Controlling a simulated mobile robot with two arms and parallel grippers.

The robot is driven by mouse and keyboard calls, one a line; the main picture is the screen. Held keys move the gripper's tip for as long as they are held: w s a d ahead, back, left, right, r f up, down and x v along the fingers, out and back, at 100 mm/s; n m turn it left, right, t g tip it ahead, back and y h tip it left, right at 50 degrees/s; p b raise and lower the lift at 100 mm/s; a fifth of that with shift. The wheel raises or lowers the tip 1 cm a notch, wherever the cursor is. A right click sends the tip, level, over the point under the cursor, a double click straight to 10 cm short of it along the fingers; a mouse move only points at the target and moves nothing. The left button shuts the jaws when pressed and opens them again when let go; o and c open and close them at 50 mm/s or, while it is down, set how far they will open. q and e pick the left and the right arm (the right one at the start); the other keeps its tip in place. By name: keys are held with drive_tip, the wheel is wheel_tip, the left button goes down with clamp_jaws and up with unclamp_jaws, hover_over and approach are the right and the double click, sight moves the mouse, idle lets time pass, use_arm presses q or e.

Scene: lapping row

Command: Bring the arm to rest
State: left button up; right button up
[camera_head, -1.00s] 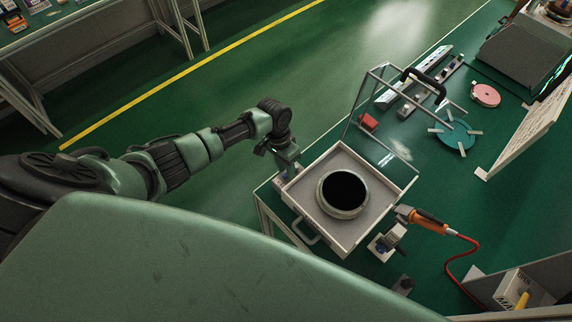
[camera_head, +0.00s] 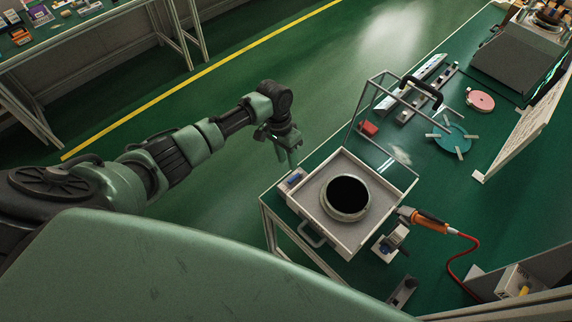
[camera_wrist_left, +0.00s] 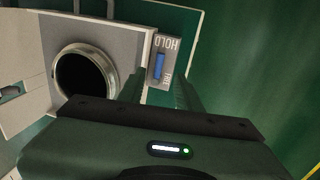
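My left gripper (camera_head: 290,158) hangs off the near left side of the bench, just beyond the corner of a white open box. In the left wrist view its two fingers (camera_wrist_left: 160,92) stand apart with nothing held between them. Past them shows a small label plate marked HOLD with a blue switch (camera_wrist_left: 159,66); the rest of its lettering is partly hidden. In the head view this blue switch (camera_head: 294,179) is at the box's left corner, apart from the gripper. My right gripper is not in view.
The white box (camera_head: 322,222) holds a dark round-mouthed pot (camera_head: 346,197) and has a raised clear lid (camera_head: 371,130). An orange tool (camera_head: 428,220) with a red hose lies to its right. Green floor left is open.

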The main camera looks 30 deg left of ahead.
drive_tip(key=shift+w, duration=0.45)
